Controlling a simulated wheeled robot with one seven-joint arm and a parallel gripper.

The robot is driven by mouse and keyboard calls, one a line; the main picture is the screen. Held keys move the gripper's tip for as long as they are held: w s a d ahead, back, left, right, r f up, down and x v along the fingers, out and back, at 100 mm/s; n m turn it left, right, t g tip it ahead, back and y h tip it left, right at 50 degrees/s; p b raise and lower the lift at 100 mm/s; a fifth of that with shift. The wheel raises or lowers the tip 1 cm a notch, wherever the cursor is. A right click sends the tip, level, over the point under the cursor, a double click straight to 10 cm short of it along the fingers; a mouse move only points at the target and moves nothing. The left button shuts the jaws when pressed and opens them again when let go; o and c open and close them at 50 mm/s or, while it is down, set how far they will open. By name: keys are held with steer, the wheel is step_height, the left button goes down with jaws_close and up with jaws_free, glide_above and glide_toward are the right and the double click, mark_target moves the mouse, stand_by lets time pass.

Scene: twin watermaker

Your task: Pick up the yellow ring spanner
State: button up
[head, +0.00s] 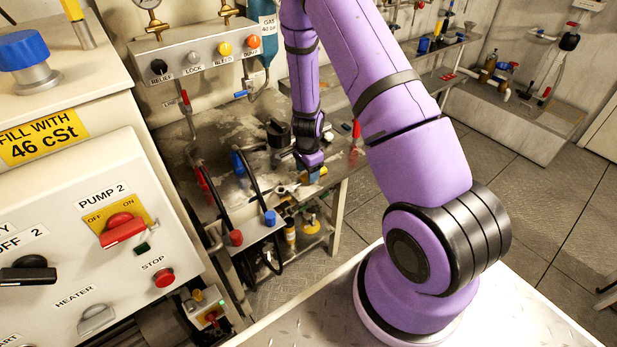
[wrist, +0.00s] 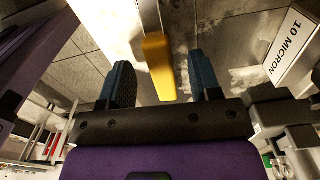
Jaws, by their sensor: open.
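A yellow bar-like grip with a thin metal shank, which looks like the yellow ring spanner (wrist: 158,66), lies between and slightly beyond the fingers of my gripper (wrist: 162,82) in the wrist view. My gripper is open, with a dark finger on each side of the yellow part and a gap to both. In the head view my gripper (head: 311,166) is low over the front right of the metal bench, and a small yellow patch (head: 318,174) shows beside it. The spanner's ring end cannot be made out.
The metal bench (head: 215,125) carries a stand with black hoses and red and blue caps (head: 270,217) left of my gripper. A control panel (head: 200,62) rises behind. A box labelled 10 MICRON (wrist: 294,45) is at the right in the wrist view. Open floor lies right of the bench.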

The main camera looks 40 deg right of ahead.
steer(key=shift+f, duration=0.65)
steer(key=shift+c, duration=0.4)
jaws_close()
steer(key=shift+r, duration=0.15)
